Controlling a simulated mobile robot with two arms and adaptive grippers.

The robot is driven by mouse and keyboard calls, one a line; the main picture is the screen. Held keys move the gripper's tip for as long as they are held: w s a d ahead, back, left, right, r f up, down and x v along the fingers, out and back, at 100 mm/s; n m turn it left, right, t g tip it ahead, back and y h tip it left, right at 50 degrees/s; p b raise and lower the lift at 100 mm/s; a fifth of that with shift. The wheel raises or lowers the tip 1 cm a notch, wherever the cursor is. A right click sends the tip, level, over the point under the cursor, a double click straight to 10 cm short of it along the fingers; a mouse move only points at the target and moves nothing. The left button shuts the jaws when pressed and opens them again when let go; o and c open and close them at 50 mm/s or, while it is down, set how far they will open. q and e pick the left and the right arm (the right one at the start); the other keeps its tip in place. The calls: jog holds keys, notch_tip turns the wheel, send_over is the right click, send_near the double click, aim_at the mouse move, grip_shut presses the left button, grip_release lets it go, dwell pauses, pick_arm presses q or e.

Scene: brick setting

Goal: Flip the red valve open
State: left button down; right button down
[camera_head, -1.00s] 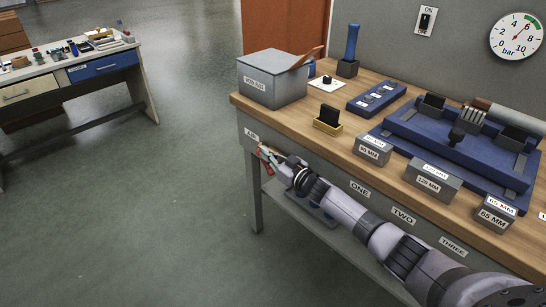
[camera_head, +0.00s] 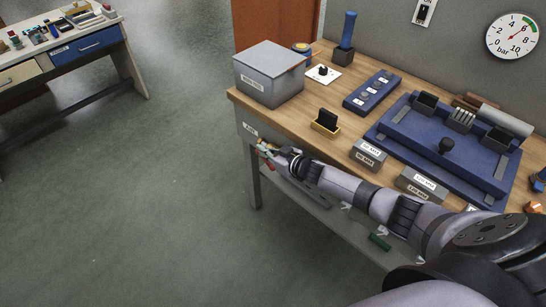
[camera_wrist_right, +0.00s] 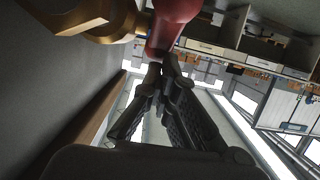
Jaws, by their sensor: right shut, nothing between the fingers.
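The red valve handle (camera_wrist_right: 176,18) and the brass valve body (camera_wrist_right: 70,18) fill the top of the right wrist view. In the head view the valve shows only as a small red and brass spot (camera_head: 262,146) under the AIR label at the bench's front left corner. My right gripper (camera_head: 268,152) is at the valve, partly hiding it. In the right wrist view its dark fingers (camera_wrist_right: 161,72) are shut with nothing between them, their tips close under the red handle. I cannot tell whether they touch it. My left gripper is not in view.
The wooden workbench (camera_head: 290,118) carries a grey box (camera_head: 268,75), a blue switch panel (camera_head: 371,92), labelled grey blocks (camera_head: 369,155) and a large blue fixture (camera_head: 430,150). A pressure gauge (camera_head: 512,37) hangs on the wall. Open floor (camera_head: 150,200) lies left of the bench.

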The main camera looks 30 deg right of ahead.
jog(key=shift+w+a+r, duration=0.1)
jog(key=shift+w+a, duration=0.1)
jog(key=shift+w, duration=0.15)
jog(key=shift+w+a+f+b, duration=0.2)
jog(key=shift+w+f+b, duration=0.05)
jog(key=shift+w+b, duration=0.35)
dwell(0.4)
jog(key=r+p, duration=0.4)
jog(key=shift+s+d+r+p, duration=0.15)
jog(key=shift+s+r+p, duration=0.2)
jog(key=shift+r+p, duration=0.05)
jog(key=s+d+r, duration=0.2)
jog(key=s+r, duration=0.3)
jog(key=s, duration=0.2)
jog(key=shift+d+r, duration=0.2)
jog(key=shift+d, duration=0.05)
jog(key=shift+s, duration=0.1)
